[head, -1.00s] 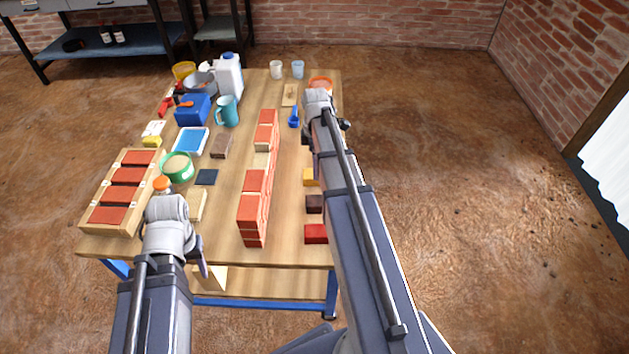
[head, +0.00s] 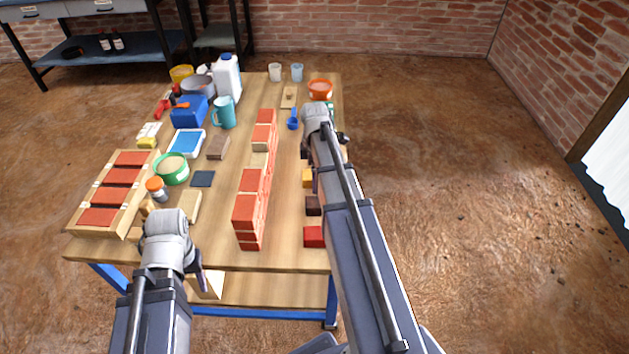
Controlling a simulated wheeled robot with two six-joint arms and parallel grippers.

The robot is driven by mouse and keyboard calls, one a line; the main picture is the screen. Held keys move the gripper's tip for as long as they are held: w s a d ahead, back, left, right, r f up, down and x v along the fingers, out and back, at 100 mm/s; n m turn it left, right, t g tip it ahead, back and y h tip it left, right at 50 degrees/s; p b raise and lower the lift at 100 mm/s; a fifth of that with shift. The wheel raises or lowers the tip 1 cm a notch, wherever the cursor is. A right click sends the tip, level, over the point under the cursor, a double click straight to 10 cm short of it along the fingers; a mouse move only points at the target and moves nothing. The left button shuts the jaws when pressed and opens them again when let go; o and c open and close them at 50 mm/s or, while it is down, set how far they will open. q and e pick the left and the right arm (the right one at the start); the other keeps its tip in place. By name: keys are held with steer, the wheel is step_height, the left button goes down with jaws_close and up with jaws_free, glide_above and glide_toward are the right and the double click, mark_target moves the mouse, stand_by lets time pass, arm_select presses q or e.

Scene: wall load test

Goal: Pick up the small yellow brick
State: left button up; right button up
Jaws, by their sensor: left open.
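The small yellow brick (head: 307,177) lies on the right side of the table, in a loose row with a dark brown brick (head: 313,206) and a red brick (head: 314,236). My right forearm passes close to its right side and may cover part of it. My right gripper (head: 312,150) is mostly hidden behind its own wrist, beyond the yellow brick; its jaws cannot be made out. My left gripper (head: 195,270) is open at the table's near left edge, well apart from the yellow brick. Its fingers are largely hidden by the wrist.
A red brick wall (head: 249,210) runs down the middle of the table (head: 290,255), between my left arm and the yellow brick. A wooden tray of red bricks (head: 108,228), a green tub (head: 171,169) and an orange-capped jar (head: 157,190) stand left. An orange bowl (head: 320,89) stands far right.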

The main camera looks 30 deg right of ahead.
jaws_close()
stand_by(0.6)
